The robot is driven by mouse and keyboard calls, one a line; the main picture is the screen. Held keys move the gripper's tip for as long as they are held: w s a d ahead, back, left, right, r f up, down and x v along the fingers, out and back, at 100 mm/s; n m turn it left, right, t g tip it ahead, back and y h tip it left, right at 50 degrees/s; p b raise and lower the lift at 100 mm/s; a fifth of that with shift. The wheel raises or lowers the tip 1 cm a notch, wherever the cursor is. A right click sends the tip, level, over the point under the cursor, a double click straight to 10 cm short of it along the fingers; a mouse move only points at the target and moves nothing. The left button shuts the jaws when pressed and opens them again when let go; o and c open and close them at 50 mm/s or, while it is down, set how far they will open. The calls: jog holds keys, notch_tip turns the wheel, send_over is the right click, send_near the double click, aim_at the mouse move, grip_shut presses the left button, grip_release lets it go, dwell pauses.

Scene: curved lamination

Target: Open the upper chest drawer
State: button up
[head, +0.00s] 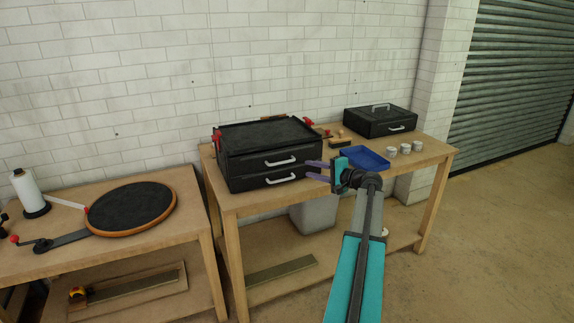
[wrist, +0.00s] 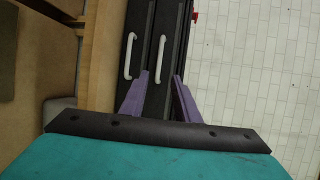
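The black chest (head: 268,138) stands on the wooden table and has two stacked drawers, both shut. The upper drawer's white handle (head: 281,161) is above the lower drawer's white handle (head: 281,178). In the wrist view, which is turned sideways, the upper handle (wrist: 160,54) is the right one and the lower handle (wrist: 129,56) the left one. My gripper (head: 311,170) is right of the chest front in the head view. Its purple fingers are apart and empty. In the wrist view my gripper (wrist: 160,82) points at the chest, with the upper handle beyond the gap between the fingertips.
A blue tray (head: 364,158), several white cups (head: 404,149) and a black case (head: 380,121) are on the table to the right. Another table with a round black turntable (head: 132,207) is at the left. A grey bin (head: 314,214) stands below the table.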

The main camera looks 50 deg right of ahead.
jog(key=w+f+p, duration=0.2)
jog(key=w+p, duration=0.2)
jog(key=w, duration=0.9)
jog(key=shift+w+a+f, duration=0.15)
jog(key=shift+w+f, duration=0.1)
jog(key=shift+w, duration=0.1)
grip_shut()
